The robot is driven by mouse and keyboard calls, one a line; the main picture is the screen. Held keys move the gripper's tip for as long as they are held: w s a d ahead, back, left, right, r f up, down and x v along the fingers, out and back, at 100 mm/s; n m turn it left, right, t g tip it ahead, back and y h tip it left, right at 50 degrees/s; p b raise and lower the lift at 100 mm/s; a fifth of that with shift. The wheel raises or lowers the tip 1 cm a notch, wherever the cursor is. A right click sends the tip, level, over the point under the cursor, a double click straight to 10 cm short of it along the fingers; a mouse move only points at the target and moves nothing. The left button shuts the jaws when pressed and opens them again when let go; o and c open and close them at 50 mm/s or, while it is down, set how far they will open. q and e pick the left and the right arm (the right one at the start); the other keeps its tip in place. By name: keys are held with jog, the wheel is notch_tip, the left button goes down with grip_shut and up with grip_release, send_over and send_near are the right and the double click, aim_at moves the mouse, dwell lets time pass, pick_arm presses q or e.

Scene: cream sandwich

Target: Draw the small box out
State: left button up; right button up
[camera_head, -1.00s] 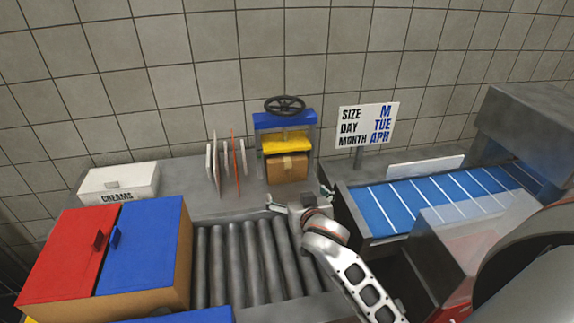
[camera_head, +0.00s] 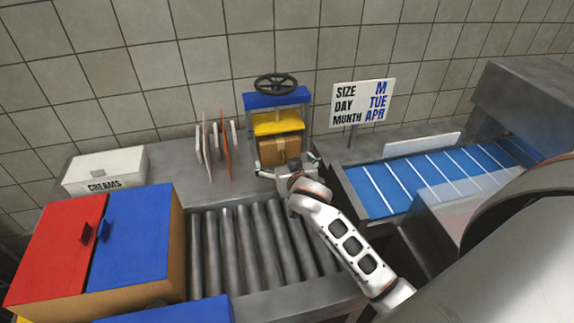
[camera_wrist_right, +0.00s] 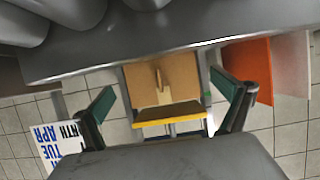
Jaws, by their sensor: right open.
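The small brown box (camera_head: 279,148) sits in the press (camera_head: 277,99), below its yellow plate (camera_head: 278,123). In the right wrist view the box (camera_wrist_right: 162,80) shows a front with a small tan handle or strip, with the yellow plate (camera_wrist_right: 170,112) at its edge. My right gripper (camera_head: 288,165) is open in front of the box. In the right wrist view its two fingers (camera_wrist_right: 163,95) stand wide apart, one on each side of the box, with nothing between them touching. The gripper hides the box's lower front in the head view. My left gripper is not in view.
A roller conveyor (camera_head: 240,240) lies in front of the press. Upright thin panels (camera_head: 226,150) stand left of it, and a white creams box (camera_head: 105,170) further left. A sign (camera_head: 362,103) and a blue belt (camera_head: 430,180) are to the right. A red and blue cabinet (camera_head: 130,240) stands front left.

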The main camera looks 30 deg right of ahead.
aim_at(281, 157)
jog(key=shift+x, duration=2)
jog(key=c, duration=1.2)
jog(key=shift+o, duration=0.2)
jog(key=shift+s, duration=0.1)
